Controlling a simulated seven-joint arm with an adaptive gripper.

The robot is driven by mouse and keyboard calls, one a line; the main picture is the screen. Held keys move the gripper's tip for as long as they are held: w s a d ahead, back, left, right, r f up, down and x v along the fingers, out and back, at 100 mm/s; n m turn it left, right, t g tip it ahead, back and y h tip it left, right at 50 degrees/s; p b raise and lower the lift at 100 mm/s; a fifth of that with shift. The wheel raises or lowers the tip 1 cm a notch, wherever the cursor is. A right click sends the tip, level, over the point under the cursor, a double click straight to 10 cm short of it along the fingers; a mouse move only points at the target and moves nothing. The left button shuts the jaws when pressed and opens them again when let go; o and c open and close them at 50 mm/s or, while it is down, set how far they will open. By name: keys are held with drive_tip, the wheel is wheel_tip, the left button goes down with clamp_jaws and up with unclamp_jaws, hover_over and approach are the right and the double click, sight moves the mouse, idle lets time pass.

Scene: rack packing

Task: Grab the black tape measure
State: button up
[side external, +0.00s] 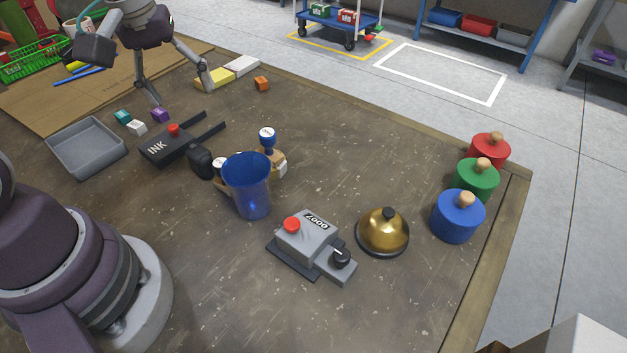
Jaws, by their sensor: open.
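A small rounded black object (201,163) stands between the black ink device and the blue cup; it may be the black tape measure, but no marking shows that makes this sure. My gripper (182,94) is at the upper left of the side external view, its fingers spread wide with nothing between them. It is above and behind the black object and well apart from it. Its right finger is close to a yellow block (215,79); I cannot tell whether they touch.
The black ink device (168,147), a translucent blue cup (247,187) and stamps (267,138) crowd the black object. A grey tray (87,147) lies left. A grey counter device (308,242), brass bell (382,233) and knobbed cylinders (458,217) are right. The front table is clear.

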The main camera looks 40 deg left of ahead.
sight(197, 151)
drive_tip(key=a+f+n, duration=0.1)
drive_tip(key=f+n, duration=0.1)
drive_tip(key=w+a+f+n+g, duration=0.1)
drive_tip(key=a+f+n, duration=0.1)
drive_tip(key=w+a+f+n+g, duration=0.1)
drive_tip(key=f+n, duration=0.2)
drive_tip(key=shift+w+a+f+h, duration=0.1)
drive_tip(key=shift+a+h, duration=0.1)
drive_tip(key=shift+h, duration=0.1)
drive_tip(key=f, duration=1)
drive_tip(key=shift+s, duration=0.3)
drive_tip(key=shift+r, duration=0.1)
clamp_jaws()
